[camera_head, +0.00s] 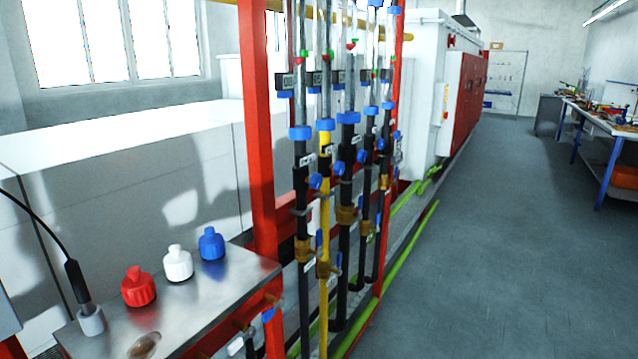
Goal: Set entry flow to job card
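A row of upright clear flow tubes (325,40) is mounted on a red frame (258,130) in the middle of the head view. Each tube runs into a black or yellow pipe below, with blue collars such as the front one (300,132) and small blue knobs (315,181). Small red and green marks show in the tubes. Small dark label plates (285,82) sit beside them, too small to read. The tubes overlap, so the rear ones are partly hidden. I cannot make out a job card. Neither of my grippers is in view.
A steel bench top (190,300) at lower left carries red (138,287), white (178,263) and blue (211,244) capped items and a probe on a cable (76,280). Green pipes (408,250) run along the floor. Open grey floor (500,240) lies right; a workbench (600,120) stands beyond.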

